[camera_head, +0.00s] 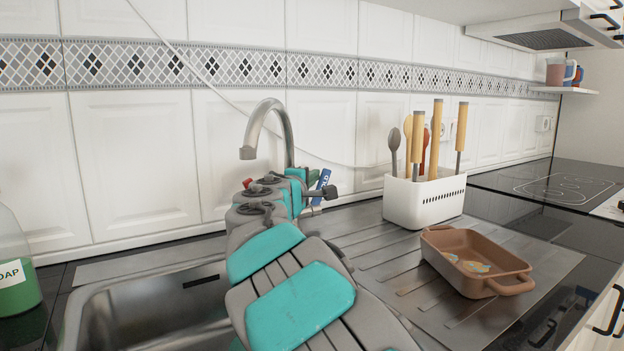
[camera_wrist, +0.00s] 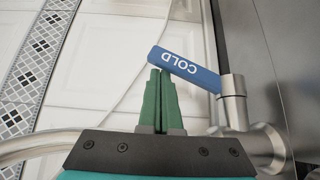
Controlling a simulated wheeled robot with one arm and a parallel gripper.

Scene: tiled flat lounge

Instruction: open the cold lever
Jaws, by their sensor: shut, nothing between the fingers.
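The blue cold lever (camera_wrist: 185,69), marked COLD, shows in the wrist view, joined at its right end to a metal tap body (camera_wrist: 236,108). My gripper (camera_wrist: 158,72) is shut and empty, with its green fingertips right at the lever's left part. I cannot tell whether they touch it. In the head view the cold lever (camera_head: 322,181) shows just past my wrist, partly covered by it. The curved metal spout (camera_head: 268,120) rises behind my arm. My arm hides the tap's base and my fingers there.
The sink (camera_head: 110,310) lies at the left, with a green soap bottle (camera_head: 18,285) beside it. A white utensil holder (camera_head: 425,205) and a brown dish (camera_head: 478,258) stand on the drainboard at the right. The tiled wall (camera_head: 140,160) is close behind.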

